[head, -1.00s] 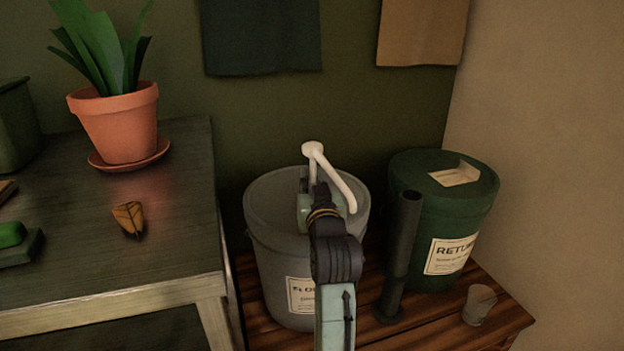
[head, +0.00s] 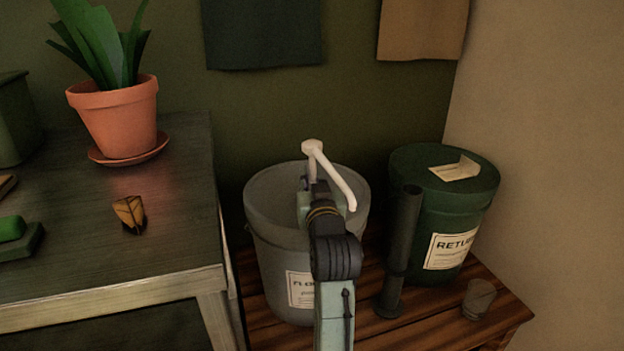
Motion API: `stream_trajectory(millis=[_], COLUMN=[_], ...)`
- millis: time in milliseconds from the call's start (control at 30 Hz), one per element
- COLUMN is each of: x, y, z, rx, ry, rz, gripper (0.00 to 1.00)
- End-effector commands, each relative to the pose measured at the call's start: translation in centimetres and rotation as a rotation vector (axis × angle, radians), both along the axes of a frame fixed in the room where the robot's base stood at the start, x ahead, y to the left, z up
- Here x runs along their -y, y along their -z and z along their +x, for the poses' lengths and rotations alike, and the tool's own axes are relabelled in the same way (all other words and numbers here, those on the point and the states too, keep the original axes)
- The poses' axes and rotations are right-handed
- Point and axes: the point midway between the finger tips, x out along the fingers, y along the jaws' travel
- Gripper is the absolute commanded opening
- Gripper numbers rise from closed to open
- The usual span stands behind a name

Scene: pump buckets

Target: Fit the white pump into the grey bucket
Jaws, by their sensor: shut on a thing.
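The white pump (head: 335,178) has a round white head and a spout that slants down to the right. Its head stands above the mouth of the grey bucket (head: 272,255), which is open and has a paper label on its front. My gripper (head: 312,192) is shut on the pump over the bucket's opening. My wrist and arm hide the fingertips and the lower part of the pump. I cannot tell how deep the pump sits in the bucket.
A green lidded bucket (head: 458,225) stands right, with a dark upright tube (head: 401,245) and a small cup (head: 479,299) before it. The wooden bench (head: 440,320) carries them. Left, a dark table (head: 80,260) bears a potted plant (head: 117,121) and a leaf-like yellow object (head: 129,213).

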Motion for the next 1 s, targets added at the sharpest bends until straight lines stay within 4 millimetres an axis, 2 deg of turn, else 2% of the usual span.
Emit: stream_trajectory(millis=[467, 500, 800, 1000], x=[0.01, 0.01, 0.0, 0.01], y=[0.89, 0.77, 0.82, 0.85], z=[-0.02, -0.02, -0.01, -0.01], rx=[0.003, 0.003, 0.001, 0.001], ry=[0.0, 0.0, 0.0, 0.0], rz=[0.0, 0.0, 0.0, 0.0], gripper=[0.0, 0.18, 0.38, 0.39])
